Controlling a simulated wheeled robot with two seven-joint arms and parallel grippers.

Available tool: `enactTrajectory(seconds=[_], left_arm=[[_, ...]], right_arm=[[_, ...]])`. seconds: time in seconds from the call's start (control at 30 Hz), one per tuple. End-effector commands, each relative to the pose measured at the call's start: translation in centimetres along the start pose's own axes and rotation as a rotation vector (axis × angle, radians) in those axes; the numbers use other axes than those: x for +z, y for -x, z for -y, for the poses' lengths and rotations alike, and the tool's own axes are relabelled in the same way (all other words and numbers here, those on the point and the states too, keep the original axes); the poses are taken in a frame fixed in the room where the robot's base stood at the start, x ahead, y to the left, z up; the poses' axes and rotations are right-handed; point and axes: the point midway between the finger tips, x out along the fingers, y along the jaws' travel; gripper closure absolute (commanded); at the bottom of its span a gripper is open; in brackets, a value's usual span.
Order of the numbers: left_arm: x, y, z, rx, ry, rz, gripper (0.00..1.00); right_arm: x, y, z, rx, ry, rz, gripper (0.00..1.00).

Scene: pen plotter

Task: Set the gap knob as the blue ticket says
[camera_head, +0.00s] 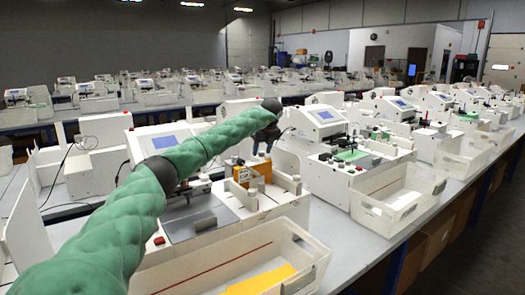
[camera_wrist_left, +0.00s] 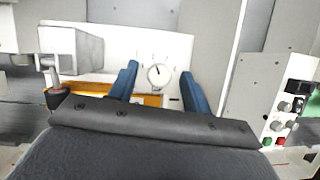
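My left gripper (camera_head: 263,148) reaches over the nearest machine in the head view, its fingers pointing down. In the left wrist view its two blue fingers (camera_wrist_left: 158,72) are apart, one on each side of a round white knob (camera_wrist_left: 160,78). The knob sits on a white panel with small marks around it. Its dark pointer points roughly up, slightly left. I cannot tell whether either finger touches the knob. The knob is not clear in the head view. I cannot make out a blue ticket in either view. My right gripper is not in view.
The nearest machine has a blue screen (camera_head: 166,141) and an orange part (camera_head: 258,172) by the gripper. A clear tray (camera_head: 310,262) with a yellow sheet stands in front. Buttons and knobs (camera_wrist_left: 284,120) are at right in the wrist view. Similar machines line the tables.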

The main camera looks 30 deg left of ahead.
Motion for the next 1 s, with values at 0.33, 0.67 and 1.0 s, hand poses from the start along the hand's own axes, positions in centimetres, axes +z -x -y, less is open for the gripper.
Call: enactTrajectory(seconds=[0.33, 0.67, 1.0], left_arm=[[-0.1, 0.6, 0.1, 0.0, -0.001, -0.001, 0.52], [-0.1, 5.3, 0.1, -0.001, -0.001, 0.0, 0.52], [0.0, 7.7, 0.1, 0.0, -0.001, -0.001, 0.52]], right_arm=[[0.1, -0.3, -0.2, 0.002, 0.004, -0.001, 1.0], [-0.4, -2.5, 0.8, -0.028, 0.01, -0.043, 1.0], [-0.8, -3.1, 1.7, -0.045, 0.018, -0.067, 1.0]])
